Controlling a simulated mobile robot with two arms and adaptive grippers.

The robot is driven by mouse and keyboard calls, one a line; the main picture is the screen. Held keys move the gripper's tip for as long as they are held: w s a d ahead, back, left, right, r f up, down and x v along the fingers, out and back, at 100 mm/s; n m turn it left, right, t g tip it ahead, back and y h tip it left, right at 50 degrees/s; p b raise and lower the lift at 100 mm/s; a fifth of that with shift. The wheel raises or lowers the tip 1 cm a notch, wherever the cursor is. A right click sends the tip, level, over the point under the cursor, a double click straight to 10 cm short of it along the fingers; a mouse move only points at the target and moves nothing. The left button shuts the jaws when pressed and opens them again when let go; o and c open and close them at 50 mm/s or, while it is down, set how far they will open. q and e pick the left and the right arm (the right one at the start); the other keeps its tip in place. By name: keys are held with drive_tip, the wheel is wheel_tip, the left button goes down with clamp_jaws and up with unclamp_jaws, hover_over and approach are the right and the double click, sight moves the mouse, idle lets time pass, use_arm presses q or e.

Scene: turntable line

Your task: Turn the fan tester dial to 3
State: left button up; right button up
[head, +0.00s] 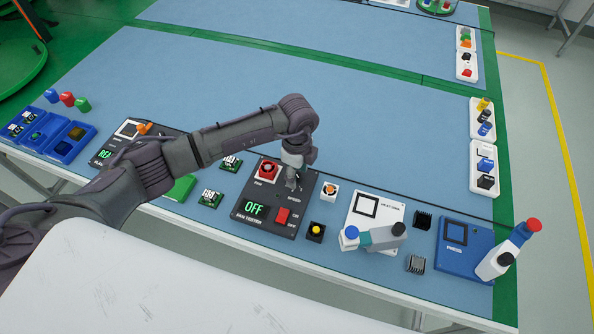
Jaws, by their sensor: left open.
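The fan tester (244,190) is a dark panel near the front middle of the table. It has a red round part marked FAN (267,169), a green display (254,209) reading OFF, and a red switch (282,215). My left gripper (292,184) points down at the panel's upper right, just above the SPEED label. It is open. It covers the dial, so the dial's setting cannot be read, and I cannot tell whether the fingers touch it. My right gripper is not in view.
A black box with a yellow button (316,231) and a small white block (330,192) are close by. Green circuit boards (210,198) lie left.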

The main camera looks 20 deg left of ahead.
use_arm(q)
drive_tip(key=shift+c, duration=0.2)
clamp_jaws()
